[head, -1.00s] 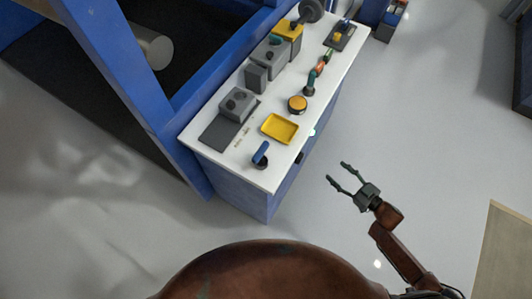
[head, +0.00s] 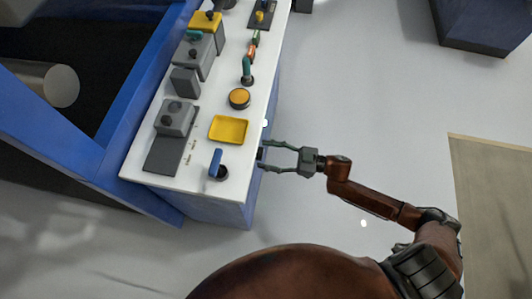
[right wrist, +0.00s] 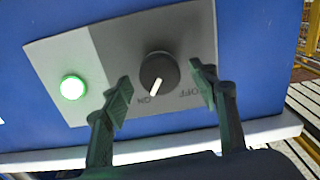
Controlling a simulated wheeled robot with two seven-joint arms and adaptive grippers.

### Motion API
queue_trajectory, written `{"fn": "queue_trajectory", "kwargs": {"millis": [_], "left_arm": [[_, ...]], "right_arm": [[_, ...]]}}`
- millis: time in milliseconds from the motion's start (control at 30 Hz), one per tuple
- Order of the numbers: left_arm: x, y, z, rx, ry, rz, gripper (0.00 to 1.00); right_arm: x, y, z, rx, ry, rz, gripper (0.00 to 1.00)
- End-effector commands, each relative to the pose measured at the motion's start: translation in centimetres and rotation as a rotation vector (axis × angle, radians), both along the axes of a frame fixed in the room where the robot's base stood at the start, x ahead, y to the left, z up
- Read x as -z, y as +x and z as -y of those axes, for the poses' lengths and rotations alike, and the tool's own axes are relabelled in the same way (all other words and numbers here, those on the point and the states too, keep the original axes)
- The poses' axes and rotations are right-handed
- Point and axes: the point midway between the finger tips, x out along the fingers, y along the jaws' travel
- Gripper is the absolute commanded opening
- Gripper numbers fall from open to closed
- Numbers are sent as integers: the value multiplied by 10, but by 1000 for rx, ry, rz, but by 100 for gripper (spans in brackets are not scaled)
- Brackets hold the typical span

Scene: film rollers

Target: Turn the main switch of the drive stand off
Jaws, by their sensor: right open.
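The main switch is a round black knob (right wrist: 158,72) with a white pointer, on a grey plate (right wrist: 195,35) on the blue side of the drive stand (head: 222,208). In the right wrist view the pointer is turned toward the ON label; OFF is printed to the right of it. A green lamp (right wrist: 73,87) glows left of the knob. My right gripper (head: 264,156) is open at the stand's side. In the right wrist view its fingers (right wrist: 161,84) stand on either side of the knob, with visible gaps. My left gripper is not in view.
On the white top are a yellow tray (head: 229,130), a blue-handled lever (head: 216,163), an orange button (head: 239,98) and several grey boxes. A blue frame with a roller (head: 60,85) stands to the left.

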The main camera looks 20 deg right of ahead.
Motion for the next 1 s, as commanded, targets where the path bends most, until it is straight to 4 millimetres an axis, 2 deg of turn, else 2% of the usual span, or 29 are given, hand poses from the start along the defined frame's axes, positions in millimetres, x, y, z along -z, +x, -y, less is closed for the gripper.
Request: {"fn": "queue_trajectory", "kwargs": {"millis": [300,900,1000], "left_arm": [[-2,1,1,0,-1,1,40],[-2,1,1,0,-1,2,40],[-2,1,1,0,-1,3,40]], "right_arm": [[0,1,-2,0,0,0,53],[0,1,-1,1,-1,-1,12],[0,1,-1,1,-2,2,12]]}}
